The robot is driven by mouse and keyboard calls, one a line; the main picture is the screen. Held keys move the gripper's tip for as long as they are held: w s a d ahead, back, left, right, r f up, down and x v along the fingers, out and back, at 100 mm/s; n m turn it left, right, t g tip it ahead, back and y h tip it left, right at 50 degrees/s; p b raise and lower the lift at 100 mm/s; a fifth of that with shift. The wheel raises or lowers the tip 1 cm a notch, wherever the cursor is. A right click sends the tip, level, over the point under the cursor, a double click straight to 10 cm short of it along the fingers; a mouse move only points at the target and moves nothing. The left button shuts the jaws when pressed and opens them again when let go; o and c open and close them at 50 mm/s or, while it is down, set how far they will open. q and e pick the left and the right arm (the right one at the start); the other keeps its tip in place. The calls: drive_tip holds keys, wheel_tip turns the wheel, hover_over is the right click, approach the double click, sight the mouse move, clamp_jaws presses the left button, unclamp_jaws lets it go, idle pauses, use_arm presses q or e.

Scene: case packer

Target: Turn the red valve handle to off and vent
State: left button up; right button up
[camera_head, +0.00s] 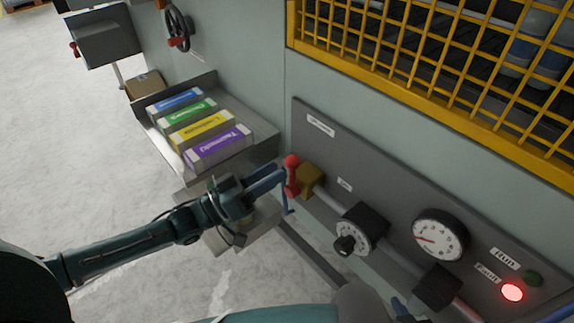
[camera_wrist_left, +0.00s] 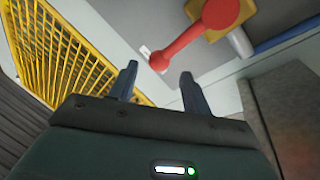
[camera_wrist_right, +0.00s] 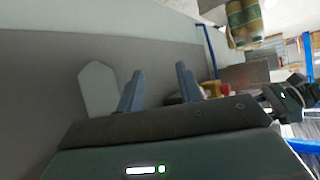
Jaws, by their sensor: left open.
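The red valve handle (camera_head: 292,175) sits on a brass-coloured valve body (camera_head: 311,180) at the left end of a pipe on the grey panel. In the left wrist view the red handle (camera_wrist_left: 197,40) reaches down with its rounded end just beyond the fingertips, in line with the gap. My left gripper (camera_head: 286,190) is open right beside the handle; whether a finger touches it I cannot tell. My right gripper (camera_wrist_right: 157,76) is open and empty in the right wrist view, before a grey surface.
The panel also carries a black regulator knob (camera_head: 346,244), a gauge (camera_head: 439,234), a dark green lamp (camera_head: 533,279) and a lit red lamp (camera_head: 512,292). A tray (camera_head: 262,134) of several coloured boxes stands left of the panel. Yellow mesh guarding (camera_head: 430,85) is above.

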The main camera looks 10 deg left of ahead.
use_arm(q)
drive_tip(key=v, duration=0.7)
drive_tip(key=shift+s+a+b, duration=0.2)
drive_tip(key=shift+a+b, duration=0.05)
drive_tip(key=shift+b, duration=0.2)
use_arm(e)
drive_tip(key=shift+a+r, duration=0.1)
drive_tip(key=shift+a, duration=0.25)
drive_tip(key=shift+s+d+f, duration=0.1)
drive_tip(key=shift+f, duration=0.1)
